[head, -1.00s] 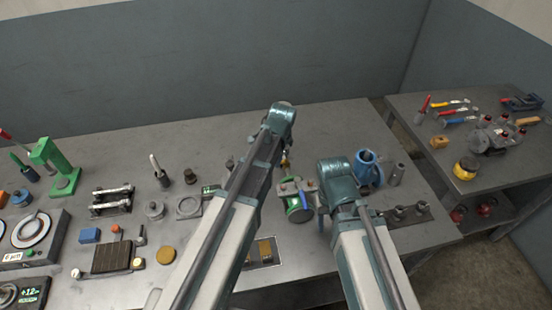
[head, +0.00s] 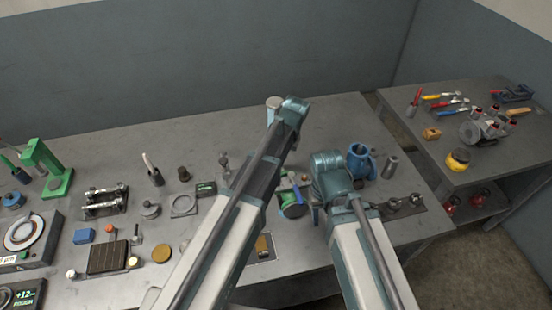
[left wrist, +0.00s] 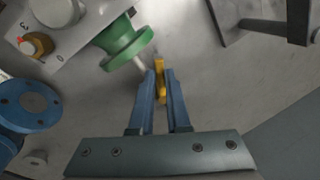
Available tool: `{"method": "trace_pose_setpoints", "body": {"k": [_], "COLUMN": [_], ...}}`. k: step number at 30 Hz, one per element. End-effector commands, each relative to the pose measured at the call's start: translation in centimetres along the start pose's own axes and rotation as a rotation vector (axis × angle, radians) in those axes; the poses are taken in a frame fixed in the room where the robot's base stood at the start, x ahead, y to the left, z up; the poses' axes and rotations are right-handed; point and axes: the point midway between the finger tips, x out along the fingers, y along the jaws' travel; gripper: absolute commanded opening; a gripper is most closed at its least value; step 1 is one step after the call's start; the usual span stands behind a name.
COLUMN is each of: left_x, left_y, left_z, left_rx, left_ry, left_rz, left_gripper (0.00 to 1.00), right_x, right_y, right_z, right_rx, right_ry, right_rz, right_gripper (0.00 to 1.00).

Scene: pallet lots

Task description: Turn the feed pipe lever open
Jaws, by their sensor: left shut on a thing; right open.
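In the left wrist view my left gripper (left wrist: 158,84) is shut on a narrow yellow piece, the lever (left wrist: 160,70), between its blue fingers. What the lever is fixed to is hidden. A green flanged part (left wrist: 125,42) with a pale stem lies just up and left of the fingertips.
A blue pot (head: 360,160) and grey cylinder (head: 391,166) stand right of my right wrist. A metal plate with knobs (head: 405,206) lies near the bench's right edge. Gauges and small fixtures crowd the left. A side table (head: 480,165) holds tools. The bench's back strip is mostly clear.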

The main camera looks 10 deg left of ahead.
Motion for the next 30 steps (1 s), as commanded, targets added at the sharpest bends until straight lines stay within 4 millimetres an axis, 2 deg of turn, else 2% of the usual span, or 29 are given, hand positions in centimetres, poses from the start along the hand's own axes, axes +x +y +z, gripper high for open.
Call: {"method": "trace_pose_setpoints", "body": {"k": [6,15,30], "left_x": [-0.1,-0.3,-0.3], "left_y": [0.7,1.4,1.7], "left_z": [-0.3,-0.6,-0.7], "left_rx": [-0.183,-0.368,-0.47], "left_ry": [-0.037,-0.073,-0.092], "left_rz": [0.0,0.001,0.001], "left_gripper": [0.0,0.0,0.0], "right_x": [0.0,0.0,0.0], "right_y": [0.0,0.0,0.0], "right_z": [0.0,0.0,0.0], "right_rx": [0.0,0.0,0.0], "right_ry": [0.0,0.0,0.0], "right_rz": [0.0,0.0,0.0], "right_gripper": [0.5,0.5,0.5]}}
